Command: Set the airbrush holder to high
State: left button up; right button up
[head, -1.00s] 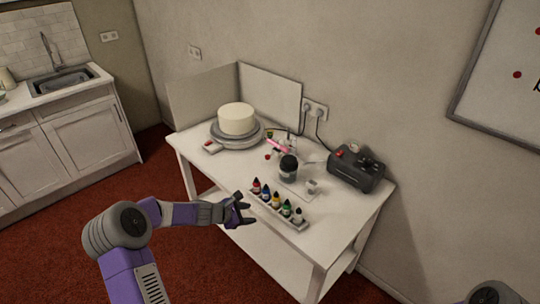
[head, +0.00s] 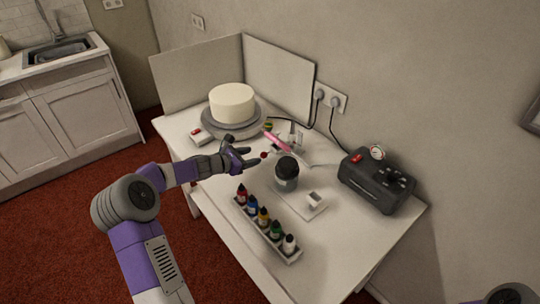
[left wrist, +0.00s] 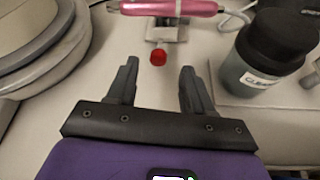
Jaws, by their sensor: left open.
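A pink airbrush (head: 276,141) rests on a small holder (head: 291,138) behind the dark jar, right of the cake turntable. In the left wrist view the pink airbrush (left wrist: 170,8) lies across the top, with the light holder (left wrist: 168,30) under it. A red knob (left wrist: 158,57) sticks out toward me at the holder's front; it also shows in the head view (head: 264,155). My left gripper (head: 252,157) is open and empty, its fingers (left wrist: 155,88) pointing at the knob, with a gap between. The holder's height setting cannot be read. My right gripper is out of view.
A cake (head: 232,103) stands on a grey turntable (head: 236,130) at the left. A dark-lidded jar (head: 286,175) stands close right of the knob. A rack of colour bottles (head: 266,233) lies in front. A dark compressor (head: 376,182) stands at the right.

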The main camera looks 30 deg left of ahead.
aim_at(263, 153)
pick_arm(q)
jog(key=b+x, duration=0.1)
jog(key=x, duration=0.7)
jog(key=shift+f, duration=0.15)
grip_shut()
